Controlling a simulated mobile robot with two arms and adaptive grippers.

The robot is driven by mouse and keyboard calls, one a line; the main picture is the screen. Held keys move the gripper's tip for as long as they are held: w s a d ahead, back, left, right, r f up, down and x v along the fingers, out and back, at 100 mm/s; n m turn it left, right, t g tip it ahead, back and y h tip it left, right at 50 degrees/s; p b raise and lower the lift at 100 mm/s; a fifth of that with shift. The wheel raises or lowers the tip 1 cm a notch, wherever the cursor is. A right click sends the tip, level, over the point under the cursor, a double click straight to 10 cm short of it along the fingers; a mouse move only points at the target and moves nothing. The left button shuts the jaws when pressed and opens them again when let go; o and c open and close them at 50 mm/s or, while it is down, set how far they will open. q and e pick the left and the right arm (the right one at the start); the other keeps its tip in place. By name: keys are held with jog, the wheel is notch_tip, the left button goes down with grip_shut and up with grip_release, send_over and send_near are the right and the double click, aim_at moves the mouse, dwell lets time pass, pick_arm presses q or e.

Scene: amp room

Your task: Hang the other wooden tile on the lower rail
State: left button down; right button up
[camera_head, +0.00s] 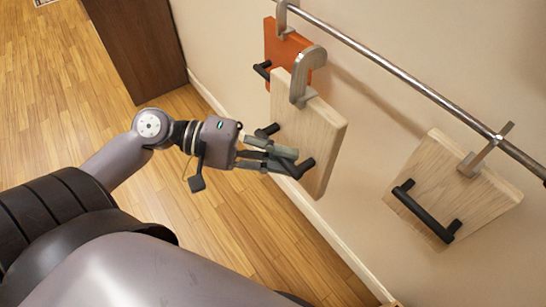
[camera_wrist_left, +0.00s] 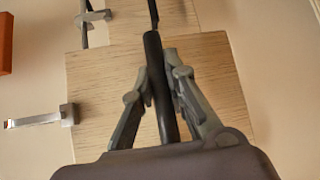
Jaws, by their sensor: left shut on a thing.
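My left gripper (camera_head: 285,160) is shut on the black bar handle (camera_head: 303,168) of a pale wooden tile (camera_head: 320,130). The tile is tilted, and its grey metal hook (camera_head: 300,82) stands up from its top edge. The hook shows below the metal rail (camera_head: 395,80), apart from it in the picture. In the left wrist view, the two fingers close on either side of the handle (camera_wrist_left: 155,75), with the tile (camera_wrist_left: 100,85) behind and its hook (camera_wrist_left: 40,120) at the left. Another wooden tile (camera_head: 440,180) hangs by its hook from the rail at the right. My right gripper is not in view.
An orange tile (camera_head: 283,45) hangs from the rail at the left, partly hidden by the held tile. The beige wall (camera_head: 440,50) is close behind. A dark brown cabinet (camera_head: 140,45) stands at upper left. Bare wall lies between the two wooden tiles.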

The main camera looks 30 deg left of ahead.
aim_at(296, 142)
pick_arm(q)
jog(key=shift+w+d, duration=0.1)
jog(key=shift+w, duration=0.3)
jog(key=shift+w+d+r, duration=0.1)
jog(key=shift+w+d, duration=0.15)
jog(key=shift+w, duration=0.35)
jog(key=shift+w+d+f, duration=0.1)
jog(key=shift+w+d, duration=0.15)
jog(key=shift+w, duration=0.35)
jog(key=shift+w+d+r, duration=0.1)
jog(key=shift+w+d, duration=0.15)
jog(key=shift+w, duration=0.35)
jog(key=w+d+f+b, duration=0.1)
jog(key=w+d+f, duration=0.2)
jog(key=w, duration=0.5)
jog(key=shift+w+d+b, duration=0.15)
jog(key=shift+d+b, duration=0.05)
jog(key=shift+b, duration=0.2)
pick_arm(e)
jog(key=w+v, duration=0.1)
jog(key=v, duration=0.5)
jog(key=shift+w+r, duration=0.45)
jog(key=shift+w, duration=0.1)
pick_arm(q)
jog(key=c, duration=1.5)
grip_release()
jog(key=shift+f, duration=0.1)
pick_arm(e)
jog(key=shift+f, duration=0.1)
